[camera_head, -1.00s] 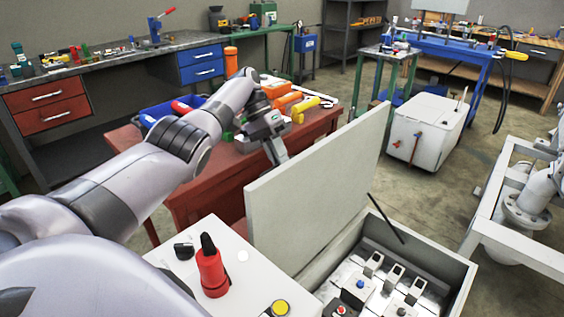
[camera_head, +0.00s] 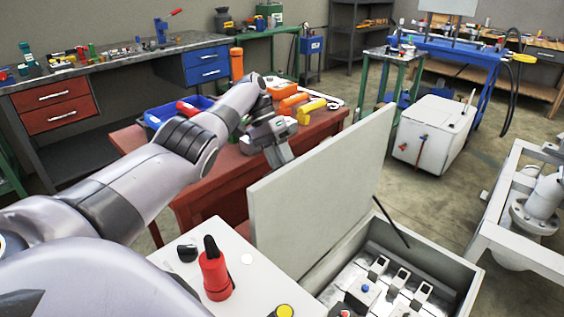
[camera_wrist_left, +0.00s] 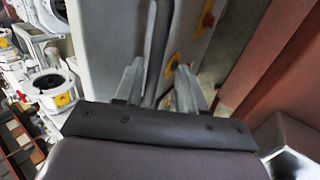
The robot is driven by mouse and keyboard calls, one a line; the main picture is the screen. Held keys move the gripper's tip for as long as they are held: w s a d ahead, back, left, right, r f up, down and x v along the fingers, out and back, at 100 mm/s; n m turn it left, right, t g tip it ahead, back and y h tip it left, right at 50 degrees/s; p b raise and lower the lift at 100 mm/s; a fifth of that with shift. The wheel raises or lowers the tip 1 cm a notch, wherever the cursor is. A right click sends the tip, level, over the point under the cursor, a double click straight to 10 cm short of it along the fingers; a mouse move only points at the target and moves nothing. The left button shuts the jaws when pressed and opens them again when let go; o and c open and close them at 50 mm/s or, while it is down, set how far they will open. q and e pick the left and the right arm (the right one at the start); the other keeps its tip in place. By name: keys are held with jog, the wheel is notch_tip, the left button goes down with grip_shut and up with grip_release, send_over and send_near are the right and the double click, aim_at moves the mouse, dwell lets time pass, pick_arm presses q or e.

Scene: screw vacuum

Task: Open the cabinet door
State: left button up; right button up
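The cabinet door (camera_head: 320,195) is a light grey panel in the head view. It stands raised on the left side of the grey cabinet (camera_head: 465,275), and the inside with several switches shows. My left gripper (camera_head: 286,160) is just beyond the door's upper left edge, on its outer side. In the left wrist view the two fingers of my left gripper (camera_wrist_left: 158,85) are apart, with nothing clearly held between them. Whether it touches the door cannot be told. My right gripper is not in view.
A white surface with a red knob (camera_head: 215,275) and a yellow button (camera_head: 284,311) lies left of the cabinet. A dark rod (camera_head: 391,222) stands at the door's right side. A red table (camera_head: 190,200) with tools is behind my arm.

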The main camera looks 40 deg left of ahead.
pick_arm(q)
notch_tip(320, 180, up, 20)
jog(key=p, duration=1)
